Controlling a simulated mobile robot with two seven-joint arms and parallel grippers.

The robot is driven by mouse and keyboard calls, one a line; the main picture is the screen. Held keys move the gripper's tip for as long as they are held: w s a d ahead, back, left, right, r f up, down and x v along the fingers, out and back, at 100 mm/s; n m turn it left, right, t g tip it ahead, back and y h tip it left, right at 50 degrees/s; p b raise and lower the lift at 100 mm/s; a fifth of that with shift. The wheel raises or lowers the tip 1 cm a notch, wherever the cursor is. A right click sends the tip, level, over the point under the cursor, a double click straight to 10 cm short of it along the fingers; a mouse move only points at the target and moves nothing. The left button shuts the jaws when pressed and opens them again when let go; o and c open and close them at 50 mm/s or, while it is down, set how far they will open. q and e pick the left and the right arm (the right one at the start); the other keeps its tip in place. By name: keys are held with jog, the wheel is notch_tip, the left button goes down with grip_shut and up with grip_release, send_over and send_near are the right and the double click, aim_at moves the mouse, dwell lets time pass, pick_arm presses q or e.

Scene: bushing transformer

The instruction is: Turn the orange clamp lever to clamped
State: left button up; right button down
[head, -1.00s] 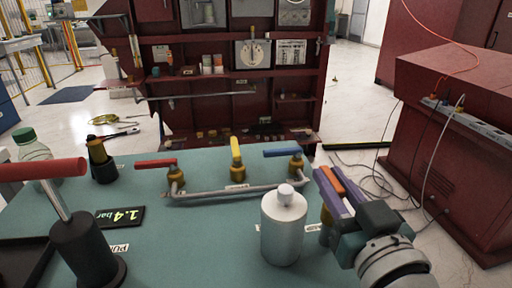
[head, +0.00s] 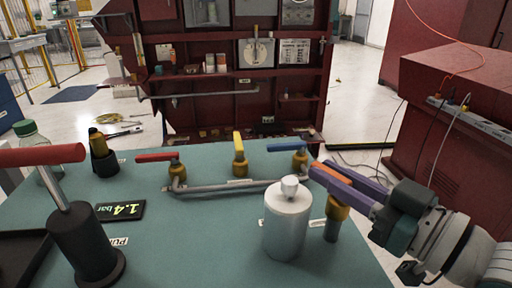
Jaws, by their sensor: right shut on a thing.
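The orange clamp lever (head: 331,180) stands on a brass-coloured fitting (head: 337,208) on a grey post at the right side of the teal bench. The lever points up and left in the head view, toward the blue-handled valve. My right gripper (head: 326,175) comes in from the right with its purple fingers along both sides of the lever, shut on it. Part of the lever is hidden between the fingers. A label (head: 318,223) lies beside the post, partly hidden by the silver bottle. My left gripper is not in view.
A silver bottle (head: 287,225) stands just left of the lever post. Red (head: 156,157), yellow (head: 238,140) and blue (head: 287,148) valve handles sit on a pipe behind. A black pump with a red handle (head: 40,155) and a pressure display (head: 120,211) are at left.

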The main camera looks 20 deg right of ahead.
jog(key=n+g+y+b, duration=0.3)
jog(key=y+b, duration=0.1)
jog(key=b, duration=0.1)
jog(key=n+g+y+b, duration=0.3)
jog(key=n+g+b, duration=0.1)
jog(key=b, duration=0.1)
jog(key=s+a+n+g+y+b, duration=0.1)
jog(key=n+g+y+b, duration=0.2)
jog(key=y+b, duration=0.1)
jog(key=shift+f+g+y+b, duration=0.3)
jog(key=shift+b, duration=0.25)
jog(key=shift+s+r+n+g+y+b, duration=0.15)
jog(key=shift+n+g+y+b, duration=0.25)
jog(key=shift+n+g+b, duration=0.7)
jog(key=shift+a+r+g, duration=0.1)
jog(key=shift+r+g, duration=0.05)
jog(key=shift+g, duration=0.15)
jog(key=c, duration=0.8)
grip_release()
